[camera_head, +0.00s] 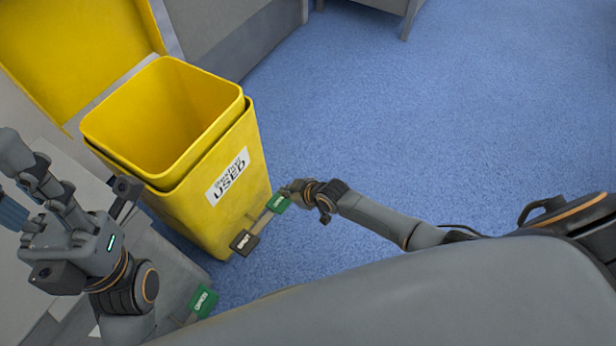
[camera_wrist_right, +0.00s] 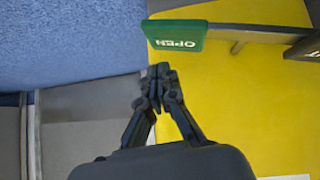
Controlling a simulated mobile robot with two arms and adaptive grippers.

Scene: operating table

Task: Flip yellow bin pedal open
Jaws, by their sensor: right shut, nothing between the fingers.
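The yellow bin (camera_head: 228,208) stands at left in the head view, its mouth open and its yellow lid (camera_head: 75,35) raised behind it. A two-ended pedal sits at its lower front. One end is the green OPEN plate (camera_head: 278,203), also in the right wrist view (camera_wrist_right: 174,35). The other end is a dark plate (camera_head: 243,243). My right gripper (camera_head: 290,189) is shut and empty, close to the green plate; in the wrist view its tips (camera_wrist_right: 157,71) appear just beside it. Contact cannot be told. My left gripper (camera_head: 35,165) is raised at left; its jaw state is unclear.
Another green pedal plate (camera_head: 204,301) shows at lower left, beside a grey unit partly hidden by my left arm. Grey furniture (camera_head: 225,35) stands behind the yellow bin. The blue floor (camera_head: 430,120) to the right is clear.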

